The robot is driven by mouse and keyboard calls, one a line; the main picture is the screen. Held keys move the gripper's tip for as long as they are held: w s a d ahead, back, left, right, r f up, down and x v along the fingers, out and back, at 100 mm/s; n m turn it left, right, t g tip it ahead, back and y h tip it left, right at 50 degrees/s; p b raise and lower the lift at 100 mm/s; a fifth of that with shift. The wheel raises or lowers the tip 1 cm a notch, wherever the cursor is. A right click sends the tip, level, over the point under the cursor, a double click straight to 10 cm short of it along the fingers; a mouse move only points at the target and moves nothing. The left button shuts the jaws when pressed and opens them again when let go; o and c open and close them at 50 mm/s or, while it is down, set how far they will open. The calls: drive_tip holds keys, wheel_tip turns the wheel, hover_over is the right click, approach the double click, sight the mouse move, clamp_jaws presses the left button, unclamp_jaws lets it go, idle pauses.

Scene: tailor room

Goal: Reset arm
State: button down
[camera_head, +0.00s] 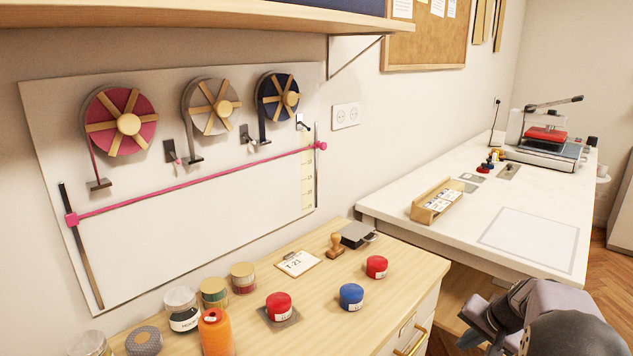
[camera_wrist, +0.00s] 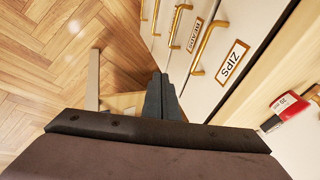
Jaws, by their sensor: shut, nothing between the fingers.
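My gripper (camera_wrist: 160,78) shows in the wrist view with its two dark fingers together, shut and empty. It points down past the front of the drawer cabinet, over open space above the wood floor. In the head view my arm is at the lower right corner, in front of the gap between the wooden-topped cabinet (camera_head: 400,292) and the white table (camera_head: 440,222). My gripper touches nothing that I can see.
Drawers with gold handles (camera_wrist: 212,45) and a "ZIPS" label (camera_wrist: 233,62) are close on the right in the wrist view. Red jars (camera_head: 376,267), a blue jar (camera_head: 351,297) and an orange thread spool (camera_head: 215,333) stand on the cabinet. A press (camera_head: 545,135) stands on the white table.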

drive_tip(key=s+a+f+g, duration=0.35)
drive_tip(key=s+f, duration=0.25)
drive_tip(key=s, duration=0.4)
drive_tip(key=s+a+n+g, duration=0.2)
drive_tip(key=s+a+n, duration=0.1)
drive_tip(key=s+a, duration=0.5)
drive_tip(key=s+a+n+g, duration=0.25)
drive_tip(key=s+a, duration=0.35)
drive_tip(key=s, duration=0.4)
drive_tip(key=w+a+r+n+t+h+p, duration=0.1)
drive_tip(key=w+a+r+n+t, duration=0.15)
drive_tip(key=a+r+n, duration=0.2)
wheel_tip(320, 180, up, 14)
drive_tip(key=m+p, duration=0.1)
drive_tip(key=p, duration=1.4)
drive_tip(key=shift+s+a+r, duration=0.15)
drive_tip(key=shift+s+a, duration=0.1)
drive_tip(key=shift+a, duration=0.05)
